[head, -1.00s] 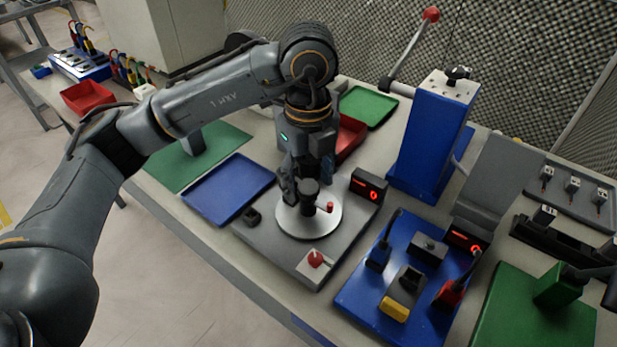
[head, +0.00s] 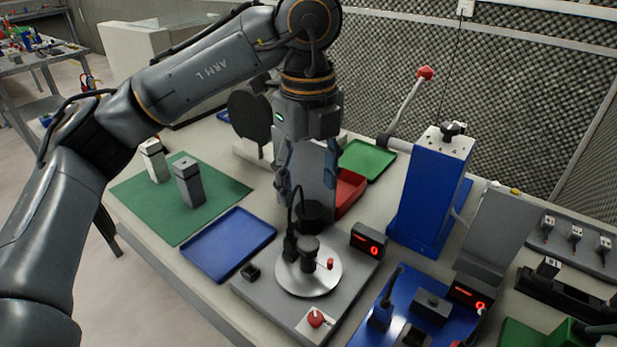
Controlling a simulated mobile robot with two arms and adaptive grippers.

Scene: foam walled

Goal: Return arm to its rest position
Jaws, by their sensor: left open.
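My left arm comes in from the left and bends down over the workbench. My left gripper (head: 307,188) is open, fingers pointing down, above and behind the round metal plate (head: 308,275) on the grey device. A black knobbed part (head: 308,250) with a small red knob stands on that plate, and a dark plug with a cable is beside it. The gripper holds nothing that I can see and appears apart from the plate. My right gripper is not in view.
A blue press (head: 428,190) with a red-tipped lever stands to the right of my gripper. An empty blue tray (head: 228,245) and a green mat (head: 225,185) with two grey blocks lie left. A red bin (head: 350,190) and green tray (head: 368,160) are behind.

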